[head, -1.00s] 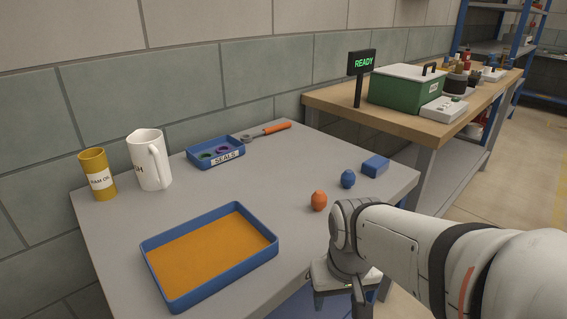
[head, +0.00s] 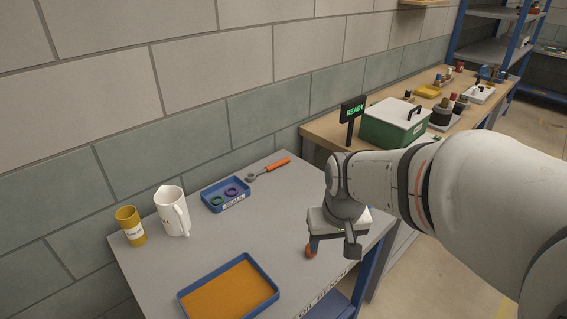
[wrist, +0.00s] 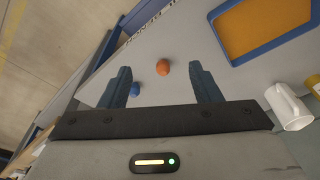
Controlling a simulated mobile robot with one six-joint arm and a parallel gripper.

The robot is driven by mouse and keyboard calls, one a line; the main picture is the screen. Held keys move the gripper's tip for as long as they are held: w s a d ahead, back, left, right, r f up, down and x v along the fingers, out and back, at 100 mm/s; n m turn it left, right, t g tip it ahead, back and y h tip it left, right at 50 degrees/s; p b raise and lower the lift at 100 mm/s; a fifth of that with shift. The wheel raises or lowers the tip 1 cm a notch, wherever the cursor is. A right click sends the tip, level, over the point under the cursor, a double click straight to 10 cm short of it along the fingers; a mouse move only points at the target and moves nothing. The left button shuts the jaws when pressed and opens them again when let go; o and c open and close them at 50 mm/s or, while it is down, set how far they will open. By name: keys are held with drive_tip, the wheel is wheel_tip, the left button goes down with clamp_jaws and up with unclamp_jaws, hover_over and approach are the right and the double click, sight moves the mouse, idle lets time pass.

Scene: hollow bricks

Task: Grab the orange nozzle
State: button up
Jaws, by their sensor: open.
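The orange nozzle (wrist: 163,68) is a small rounded piece on the grey table. In the wrist view it lies beyond and between the fingertips of my open gripper (wrist: 158,75). In the head view the nozzle (head: 310,251) is partly hidden by my gripper (head: 332,246), which hangs over the table's right part. The jaws are empty. A small blue rounded piece (wrist: 135,90) shows near the left finger in the wrist view; my arm hides it in the head view.
A blue tray with an orange floor (head: 184,298) is at the front. A seals tray (head: 208,207), an orange-handled tool (head: 275,168), a white jug (head: 171,212) and a yellow can (head: 130,228) stand behind and left. The table's middle is clear.

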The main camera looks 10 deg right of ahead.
drive_tip(key=shift+g, duration=0.3)
drive_tip(key=w+f, duration=1.2)
drive_tip(key=w, duration=0.1)
drive_tip(key=shift+w+f, duration=0.15)
drive_tip(key=shift+f, duration=0.1)
drive_tip(key=shift+w+f+p, duration=0.15)
drive_tip(key=shift+w+f, duration=0.05)
drive_tip(key=shift+f, duration=1.1)
drive_tip(key=shift+w+f+p, duration=0.1)
drive_tip(key=shift+w+f, duration=0.15)
drive_tip(key=shift+f, duration=1)
drive_tip(key=shift+w+f+p, duration=0.15)
drive_tip(key=shift+w+f, duration=0.05)
drive_tip(key=shift+f, duration=1.1)
drive_tip(key=c, duration=1.1)
